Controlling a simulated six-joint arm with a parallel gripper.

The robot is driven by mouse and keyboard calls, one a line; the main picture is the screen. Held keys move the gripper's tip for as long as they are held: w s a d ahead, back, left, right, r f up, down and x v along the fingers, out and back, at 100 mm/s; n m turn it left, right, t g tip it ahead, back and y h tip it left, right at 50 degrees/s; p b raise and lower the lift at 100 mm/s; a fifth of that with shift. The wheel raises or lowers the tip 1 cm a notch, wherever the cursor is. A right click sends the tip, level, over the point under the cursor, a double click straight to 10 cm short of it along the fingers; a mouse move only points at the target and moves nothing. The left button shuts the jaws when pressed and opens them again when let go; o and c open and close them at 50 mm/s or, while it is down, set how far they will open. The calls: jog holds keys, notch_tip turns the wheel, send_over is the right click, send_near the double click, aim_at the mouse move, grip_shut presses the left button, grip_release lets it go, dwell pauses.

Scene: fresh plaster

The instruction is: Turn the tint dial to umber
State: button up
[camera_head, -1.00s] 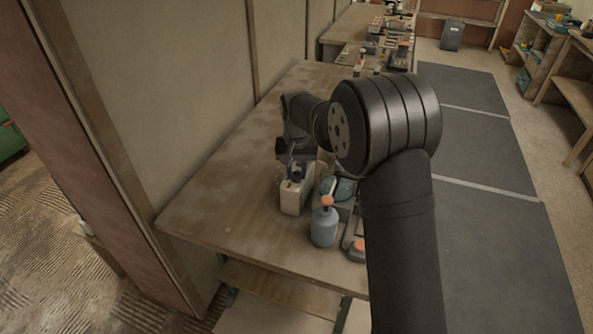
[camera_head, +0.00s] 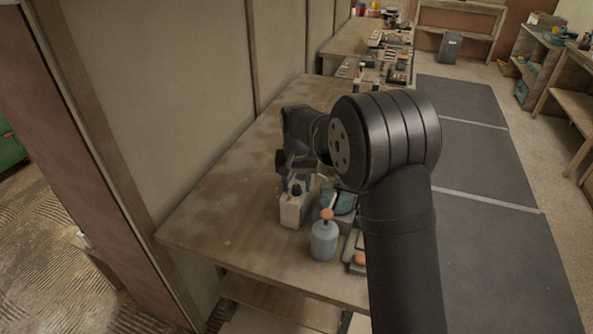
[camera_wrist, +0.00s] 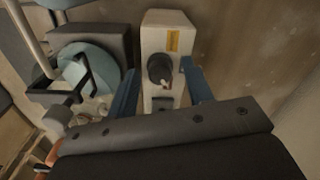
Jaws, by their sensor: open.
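A white box (camera_head: 292,212) stands on the wooden table, below my gripper (camera_head: 297,187). In the wrist view the white box (camera_wrist: 163,28) carries a yellow label (camera_wrist: 173,41) and a black dial (camera_wrist: 160,67) with a small light pointer mark. The black dial also shows in the head view (camera_head: 296,191). My gripper (camera_wrist: 162,88) is open in the wrist view, its blue fingers on either side of the box and dial, apart from the dial. I cannot read the label or tell which tint the dial points at.
A grey bottle with an orange top (camera_head: 324,240) stands close in front of the box. A teal round item (camera_head: 341,202) sits right of the box; it also shows in the wrist view (camera_wrist: 88,68). The table's left part (camera_head: 215,215) is clear.

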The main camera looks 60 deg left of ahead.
aim_at(297, 186)
notch_tip(297, 186, up, 17)
dwell(0.4)
dwell(0.5)
notch_tip(297, 186, down, 17)
jog(key=shift+f, duration=0.15)
dwell(0.4)
